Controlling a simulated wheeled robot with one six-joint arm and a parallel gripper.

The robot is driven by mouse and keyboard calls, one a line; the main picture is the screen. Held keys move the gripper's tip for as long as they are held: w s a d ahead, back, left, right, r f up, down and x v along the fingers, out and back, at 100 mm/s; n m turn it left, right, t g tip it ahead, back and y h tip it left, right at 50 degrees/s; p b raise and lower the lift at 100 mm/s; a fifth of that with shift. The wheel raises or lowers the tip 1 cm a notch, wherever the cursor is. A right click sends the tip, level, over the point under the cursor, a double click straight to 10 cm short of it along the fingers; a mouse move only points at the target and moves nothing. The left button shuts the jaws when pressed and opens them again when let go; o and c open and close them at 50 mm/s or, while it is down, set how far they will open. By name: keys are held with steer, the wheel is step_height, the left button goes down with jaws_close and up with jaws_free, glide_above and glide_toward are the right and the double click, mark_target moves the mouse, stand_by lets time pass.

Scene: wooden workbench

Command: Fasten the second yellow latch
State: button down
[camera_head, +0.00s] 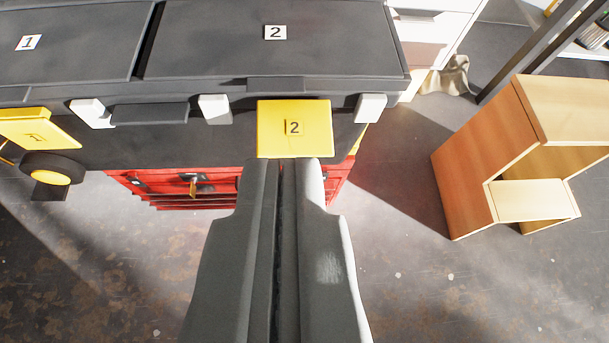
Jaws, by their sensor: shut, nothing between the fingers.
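The second yellow latch (267,143) is a flat yellow plate marked 2. It stands at the front of a black toolbox, below the lid marked 2 (220,45). My gripper (283,165) is shut and empty. Its fingertips reach the lower edge of the latch in the picture; I cannot tell whether they touch it. Whether the latch is hooked to the lid is not clear. The first yellow latch (60,127), marked 1, is at the left and sticks out at an angle. The lid marked 1 (70,50) is at the upper left.
White blocks (214,108) sit along the toolbox front. A black wheel with a yellow hub (50,177) is at the lower left. A red drawer cabinet (215,198) is below the box. A wooden step stool (470,180) stands at the right. The floor in front is clear.

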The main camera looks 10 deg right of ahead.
step_height(320, 180, down, 6)
steer(key=w+d+g, duration=0.1)
steer(key=shift+w+d+f, duration=0.25)
glide_above(296, 140)
steer(key=s, duration=0.4)
step_height(296, 140, down, 6)
steer(key=shift+w+f, duration=0.2)
steer(key=shift+f, duration=0.7)
steer(key=shift+w+f, duration=0.15)
steer(key=shift+f, duration=0.75)
steer(key=shift+f, duration=0.1)
